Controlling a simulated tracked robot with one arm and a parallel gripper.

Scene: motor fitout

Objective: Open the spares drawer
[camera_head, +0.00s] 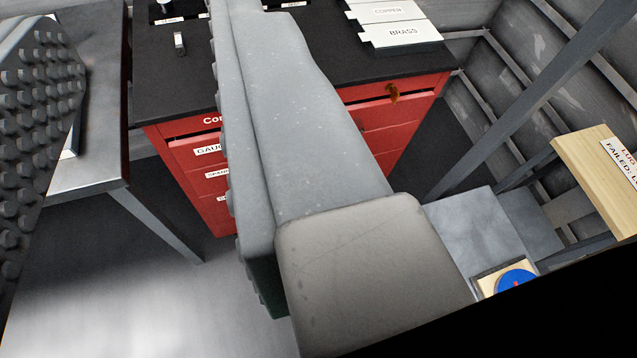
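A red cabinet (160,140) with a black top stands ahead. Its left drawer column has a top drawer labelled "GAU…" (208,151), a drawer below with a partly hidden label (217,174), and a lower label (222,197) too small to read. I cannot tell which drawer is the spares drawer. The right column's drawer fronts (385,115) are partly hidden behind my finger; no label shows there. All visible drawers look shut. My gripper (145,40) is open and empty, a studded finger at the left edge and a large grey finger across the middle, covering the cabinet's centre.
A grey metal table (95,150) stands left of the cabinet. White boxes labelled "COPPER" and "BRASS" (402,33) sit on the cabinet top. A wooden board (595,170) and blue disc (515,281) are right. Floor shows lower left.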

